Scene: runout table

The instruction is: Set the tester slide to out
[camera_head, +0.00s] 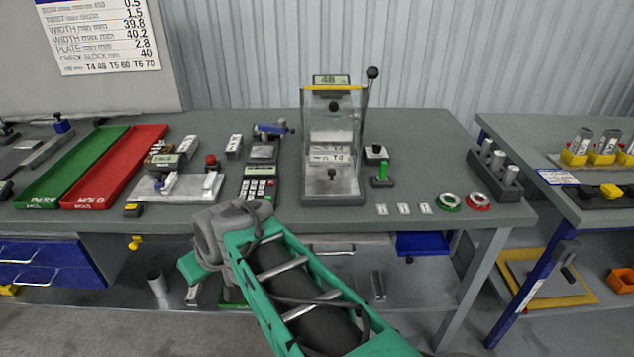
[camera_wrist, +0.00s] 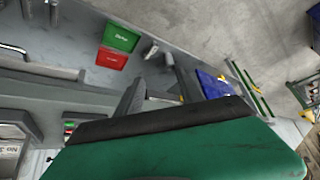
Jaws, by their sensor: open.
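The tester (camera_head: 333,92) stands upright on the grey bench, with clear side panels, a yellow band and a display on top. A lever with a dark ball knob (camera_head: 372,73) rises at its right side. A pale metal slide with a small dark knob (camera_head: 332,175) lies low at its front; I cannot tell its exact position. My arm reaches up from the bottom right, and my gripper's green part (camera_head: 192,267) hangs before the bench's front edge, left of and below the tester. In the wrist view my gripper (camera_wrist: 157,82) shows two grey fingers apart, with nothing between them.
A keypad unit (camera_head: 259,189) stands left of the tester, and a green-knobbed block (camera_head: 382,175) stands right of it. Green (camera_head: 75,165) and red (camera_head: 115,165) trays lie at left. Small tags and round gauges lie at front right.

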